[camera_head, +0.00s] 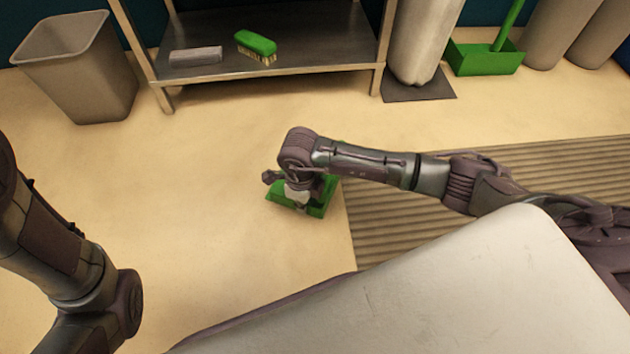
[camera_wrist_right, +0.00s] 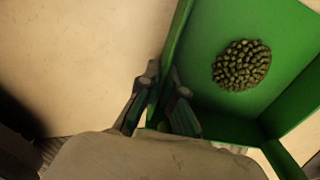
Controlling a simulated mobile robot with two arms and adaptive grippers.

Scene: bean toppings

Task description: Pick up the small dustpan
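The small dustpan (camera_head: 318,208) is green and lies on the floor just left of the ribbed mat, partly hidden under my right arm. In the right wrist view the small dustpan (camera_wrist_right: 215,40) holds a round heap of green beans (camera_wrist_right: 241,66). My right gripper (camera_head: 297,196) is down at the dustpan. In the wrist view its two fingers (camera_wrist_right: 161,88) sit close on either side of the dustpan's side wall and look closed on it. My left arm shows at the left edge, but its gripper is out of view.
A grey bin (camera_head: 85,75) stands at the back left. A metal shelf (camera_head: 300,55) holds a green brush (camera_head: 255,43) and a grey block (camera_head: 195,56). A larger green dustpan (camera_head: 485,60) with an upright handle stands at the back right. The ribbed mat (camera_head: 420,235) covers the right floor; the left floor is clear.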

